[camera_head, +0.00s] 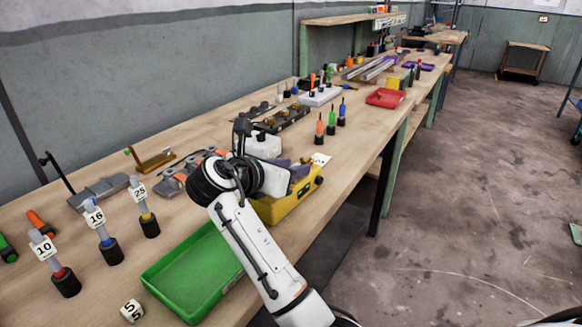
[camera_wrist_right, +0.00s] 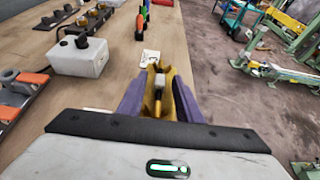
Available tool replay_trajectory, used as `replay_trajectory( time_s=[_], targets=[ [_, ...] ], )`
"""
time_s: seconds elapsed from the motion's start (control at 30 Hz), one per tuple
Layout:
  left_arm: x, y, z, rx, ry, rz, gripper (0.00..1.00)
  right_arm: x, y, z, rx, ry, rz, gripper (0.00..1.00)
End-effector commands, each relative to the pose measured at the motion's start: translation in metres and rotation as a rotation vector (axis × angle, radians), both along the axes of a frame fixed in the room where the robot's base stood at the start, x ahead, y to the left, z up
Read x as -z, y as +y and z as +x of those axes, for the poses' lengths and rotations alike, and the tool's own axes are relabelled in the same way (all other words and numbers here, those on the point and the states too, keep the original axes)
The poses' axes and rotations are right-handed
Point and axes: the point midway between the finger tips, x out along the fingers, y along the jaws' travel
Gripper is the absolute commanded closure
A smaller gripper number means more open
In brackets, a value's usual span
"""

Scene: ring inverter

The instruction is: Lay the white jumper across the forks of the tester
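My right gripper (camera_wrist_right: 160,78) is low over a yellow device (camera_head: 288,202) on the front edge of the bench. Its two purple fingers stand apart in the wrist view, with yellow uprights (camera_wrist_right: 180,98) of that device between them. A small whitish piece (camera_wrist_right: 159,84) with a dark part below it shows between the uprights. It may be the white jumper, but it is too small to be sure. I see no clear contact between the fingers and this piece. In the head view my wrist hides part of the yellow device. My left gripper is not in view.
Several number-tagged posts (camera_head: 105,242) stand at the left. Coloured pegs (camera_head: 331,120) and a red tray (camera_head: 385,97) are farther back.

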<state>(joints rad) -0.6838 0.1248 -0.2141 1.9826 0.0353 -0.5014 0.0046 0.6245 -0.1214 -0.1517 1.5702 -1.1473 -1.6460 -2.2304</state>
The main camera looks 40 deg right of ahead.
Motion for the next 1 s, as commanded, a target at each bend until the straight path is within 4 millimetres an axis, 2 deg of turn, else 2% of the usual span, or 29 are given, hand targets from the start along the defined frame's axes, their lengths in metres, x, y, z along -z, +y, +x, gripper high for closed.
replay_trajectory(
  time_s=[0.1,0.17,0.5,0.63,0.8,1.0],
  targets=[
    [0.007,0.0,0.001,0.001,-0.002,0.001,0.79,-0.003,0.0,0.0,0.0,-0.005,0.001,0.68],
    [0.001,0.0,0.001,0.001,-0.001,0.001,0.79,-0.009,0.008,-0.003,-0.001,-0.002,0.001,0.68],
    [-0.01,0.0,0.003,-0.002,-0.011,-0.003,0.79,-0.037,0.071,-0.028,-0.003,-0.002,0.002,0.68],
    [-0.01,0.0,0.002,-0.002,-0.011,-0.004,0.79,-0.044,0.089,-0.036,-0.001,-0.001,0.002,0.68],
    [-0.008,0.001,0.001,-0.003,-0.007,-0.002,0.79,-0.05,0.101,-0.041,0.0,-0.001,0.0,0.68],
    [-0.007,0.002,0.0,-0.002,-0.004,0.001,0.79,-0.05,0.103,-0.043,0.0,-0.001,0.0,0.68]
  ],
)
